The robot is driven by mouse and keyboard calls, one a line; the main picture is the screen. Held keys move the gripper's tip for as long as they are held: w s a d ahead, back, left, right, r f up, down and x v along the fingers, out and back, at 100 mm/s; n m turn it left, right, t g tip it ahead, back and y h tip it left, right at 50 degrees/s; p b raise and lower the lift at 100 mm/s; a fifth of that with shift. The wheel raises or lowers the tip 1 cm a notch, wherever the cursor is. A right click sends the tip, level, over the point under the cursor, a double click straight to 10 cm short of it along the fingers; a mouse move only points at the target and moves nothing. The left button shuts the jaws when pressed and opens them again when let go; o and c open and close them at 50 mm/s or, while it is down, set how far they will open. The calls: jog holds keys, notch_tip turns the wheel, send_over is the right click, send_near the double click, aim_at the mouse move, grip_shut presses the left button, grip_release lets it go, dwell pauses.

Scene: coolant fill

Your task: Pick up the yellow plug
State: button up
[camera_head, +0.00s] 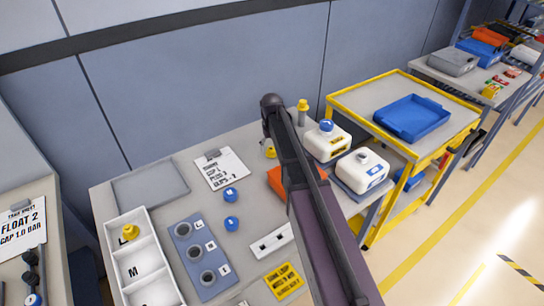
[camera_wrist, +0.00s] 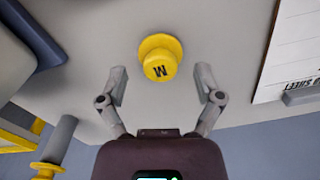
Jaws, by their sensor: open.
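A yellow plug (camera_wrist: 160,60) marked "M" stands on the grey table in the wrist view. My gripper (camera_wrist: 161,82) is open and empty, with one finger to each side of the plug's near end; a gap shows between the plug and both fingers. In the head view this plug (camera_head: 270,152) shows small beside my arm, which hides most of my gripper there. Another yellow plug (camera_head: 130,231) sits in the "L" compartment of the white tray (camera_head: 150,216) at left.
A clipboard sheet (camera_head: 221,168) lies left of the plug; it shows at right in the wrist view (camera_wrist: 292,50). A grey post with a yellow flange (camera_head: 303,106) stands at the back. White jugs (camera_head: 326,142) and blue caps (camera_head: 231,195) are also on the table.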

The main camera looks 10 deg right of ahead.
jog(key=shift+f+b, duration=0.6)
jog(key=shift+f, duration=0.3)
jog(key=c, duration=0.9)
